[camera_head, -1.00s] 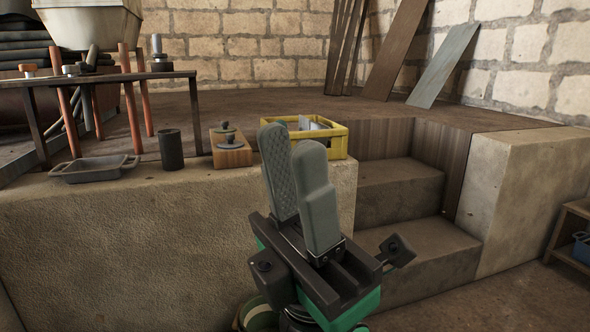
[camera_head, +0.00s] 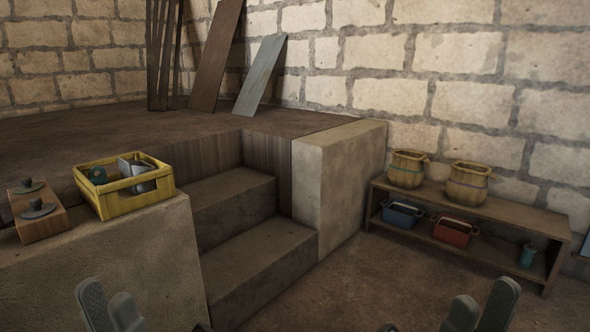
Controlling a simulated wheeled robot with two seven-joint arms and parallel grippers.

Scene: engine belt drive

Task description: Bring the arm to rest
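Both my grippers show only at the bottom edge of the head view. My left gripper (camera_head: 108,297) is at the lower left, in front of the stone ledge (camera_head: 120,262); its two grey fingers stand apart with nothing between them. My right gripper (camera_head: 485,297) is at the lower right, above the floor; its two fingers are also apart and empty. Both are seen tips up. The arms behind the fingers are almost wholly out of the picture.
A yellow crate (camera_head: 124,201) with metal parts and a wooden block (camera_head: 38,222) with dark knobs sit on the ledge. Stone steps (camera_head: 262,262) lie ahead. A low shelf (camera_head: 500,212) with baskets and bins stands right. The floor (camera_head: 365,290) between is clear.

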